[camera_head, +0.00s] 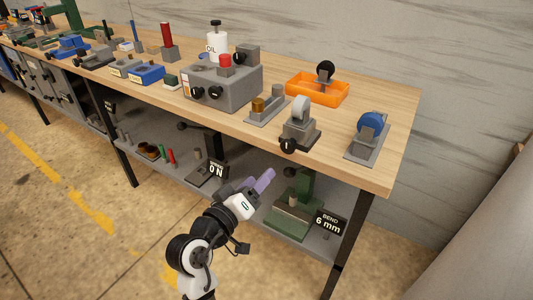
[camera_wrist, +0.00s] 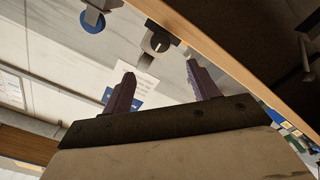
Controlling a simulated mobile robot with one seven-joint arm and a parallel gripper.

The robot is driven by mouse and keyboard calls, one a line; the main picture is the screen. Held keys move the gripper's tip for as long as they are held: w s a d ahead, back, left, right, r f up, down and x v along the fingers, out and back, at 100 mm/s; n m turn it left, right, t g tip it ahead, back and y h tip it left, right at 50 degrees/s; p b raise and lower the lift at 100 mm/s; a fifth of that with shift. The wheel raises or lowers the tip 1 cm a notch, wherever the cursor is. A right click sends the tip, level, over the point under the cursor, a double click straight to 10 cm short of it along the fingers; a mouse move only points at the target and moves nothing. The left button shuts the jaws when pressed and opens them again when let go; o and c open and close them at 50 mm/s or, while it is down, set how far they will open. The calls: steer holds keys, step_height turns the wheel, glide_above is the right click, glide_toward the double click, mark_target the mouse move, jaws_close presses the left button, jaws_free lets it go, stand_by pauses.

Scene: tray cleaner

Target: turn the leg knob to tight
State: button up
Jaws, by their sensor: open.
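My gripper (camera_head: 252,182) has purple fingers and is in front of the bench, below the tabletop's front edge. In the wrist view its two fingers (camera_wrist: 160,84) stand apart with nothing between them. A black knob (camera_head: 288,145) sits on the front of a grey fixture at the tabletop's front edge, above and right of my gripper. A black knob with a white line (camera_wrist: 157,43) shows beyond the fingers in the wrist view. Two other dark knobs show under the tabletop, one at left (camera_head: 182,125) and one at right (camera_head: 290,172). No label shows which is the leg knob.
The wooden tabletop (camera_head: 395,150) holds a blue wheel fixture (camera_head: 370,123), an orange tray (camera_head: 300,92) and a grey control box (camera_head: 235,95). The lower shelf holds a green press (camera_head: 292,215) and a "6 mm" sign (camera_head: 329,221). The floor in front is clear.

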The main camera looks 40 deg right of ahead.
mark_target(286, 148)
steer(key=p+x, duration=0.3)
steer(key=x, duration=0.9)
steer(key=shift+d+r, duration=0.1)
steer(key=shift+r, duration=0.1)
steer(key=shift+w+d+f, duration=0.1)
steer(key=shift+w+d, duration=0.25)
steer(key=shift+d, duration=0.25)
steer(key=shift+c, duration=0.3)
steer(key=c, duration=0.9)
